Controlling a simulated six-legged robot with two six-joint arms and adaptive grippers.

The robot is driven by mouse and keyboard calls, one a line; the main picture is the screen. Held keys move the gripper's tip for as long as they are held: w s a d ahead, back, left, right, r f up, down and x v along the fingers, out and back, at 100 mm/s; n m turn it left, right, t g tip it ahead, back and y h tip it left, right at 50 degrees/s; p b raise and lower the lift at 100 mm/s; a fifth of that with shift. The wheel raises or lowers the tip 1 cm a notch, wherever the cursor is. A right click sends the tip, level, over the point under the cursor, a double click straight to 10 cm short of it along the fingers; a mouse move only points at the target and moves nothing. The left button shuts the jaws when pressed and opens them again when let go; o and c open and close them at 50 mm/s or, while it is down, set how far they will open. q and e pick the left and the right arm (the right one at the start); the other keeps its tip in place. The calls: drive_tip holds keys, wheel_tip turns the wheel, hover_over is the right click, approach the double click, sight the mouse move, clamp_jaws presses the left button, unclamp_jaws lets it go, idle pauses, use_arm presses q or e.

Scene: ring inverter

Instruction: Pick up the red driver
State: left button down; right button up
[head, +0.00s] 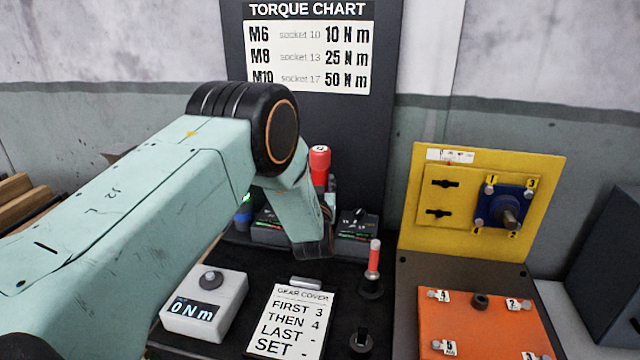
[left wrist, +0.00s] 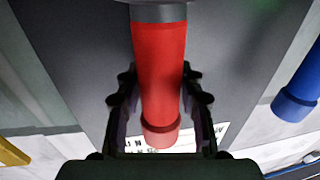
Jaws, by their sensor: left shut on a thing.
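The red driver (head: 320,158) stands upright behind my left arm in the head view, at the foot of the torque chart. Its red handle (left wrist: 160,70) fills the middle of the left wrist view. My left gripper (left wrist: 158,92) has one finger on each side of the handle and is shut on it. In the head view my arm hides most of the gripper and the driver's lower part. I cannot tell whether the driver is lifted. My right gripper is in neither view.
A blue driver (left wrist: 302,90) is beside the red one in the wrist view. A small red-handled tool (head: 374,258) stands right of my arm. In front are a grey torque box (head: 228,288) and a gear cover card (head: 285,322). A yellow panel (head: 540,190) and orange plate (head: 470,325) are right.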

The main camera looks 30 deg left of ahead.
use_arm(q)
drive_tip(key=shift+w+r, duration=0.1)
drive_tip(key=shift+r, duration=0.15)
